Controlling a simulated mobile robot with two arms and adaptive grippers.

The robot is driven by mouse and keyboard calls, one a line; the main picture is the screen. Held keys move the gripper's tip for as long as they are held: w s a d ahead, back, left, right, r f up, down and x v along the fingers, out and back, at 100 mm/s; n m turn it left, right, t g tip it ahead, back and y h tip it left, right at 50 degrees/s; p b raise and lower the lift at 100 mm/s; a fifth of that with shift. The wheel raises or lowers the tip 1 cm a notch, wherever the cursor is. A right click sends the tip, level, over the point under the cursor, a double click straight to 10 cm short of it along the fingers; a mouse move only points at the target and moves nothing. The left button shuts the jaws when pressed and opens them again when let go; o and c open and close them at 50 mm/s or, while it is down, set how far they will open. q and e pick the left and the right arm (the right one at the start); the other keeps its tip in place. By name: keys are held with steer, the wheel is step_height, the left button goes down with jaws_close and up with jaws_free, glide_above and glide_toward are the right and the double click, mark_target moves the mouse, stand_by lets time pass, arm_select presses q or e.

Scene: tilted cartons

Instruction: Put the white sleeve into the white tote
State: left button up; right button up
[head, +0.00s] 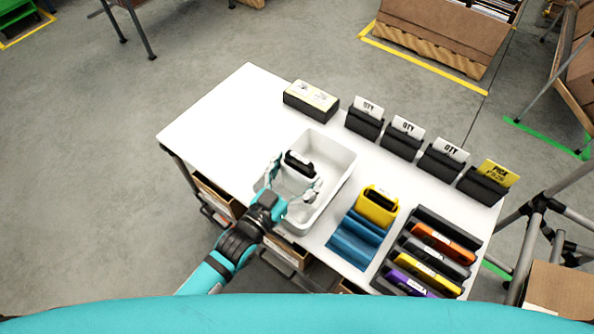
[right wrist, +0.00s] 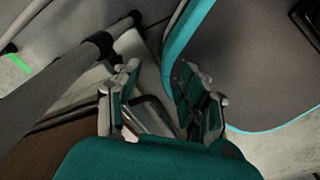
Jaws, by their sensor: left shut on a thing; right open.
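The white sleeve (head: 300,165), with a dark opening at its top, is between the fingers of my left gripper (head: 295,177), which is shut on it. Sleeve and fingers appear within the outline of the white tote (head: 338,178) on the white table. I cannot tell how far the sleeve is above the tote's floor. My right gripper (right wrist: 157,88) shows in the right wrist view, open with nothing between its fingers; it is not in the head view.
A yellow sleeve (head: 377,205) stands in a blue holder (head: 354,240) right of the tote. A dark rack (head: 447,225) holds several coloured items. Card holders (head: 365,121) and a dark box with a pale top (head: 311,96) line the back. The table's left part (head: 225,115) is clear.

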arm_select(q)
steer(key=shift+f+b, duration=0.35)
steer(key=shift+f, duration=0.2)
steer(key=o, duration=1.2)
arm_select(e)
steer(key=shift+s+f, duration=0.4)
arm_select(q)
steer(key=shift+r, duration=0.35)
steer(key=shift+r+p, duration=0.55)
steer(key=shift+p, duration=0.05)
steer(key=shift+s+a+f+b, duration=0.35)
steer(key=shift+s+a+f, duration=0.15)
steer(key=shift+s, duration=0.2)
steer(key=b+v, duration=0.1)
steer(key=v, duration=0.9)
steer(key=shift+s+a+r, duration=0.15)
arm_select(e)
steer(key=shift+f, duration=0.2)
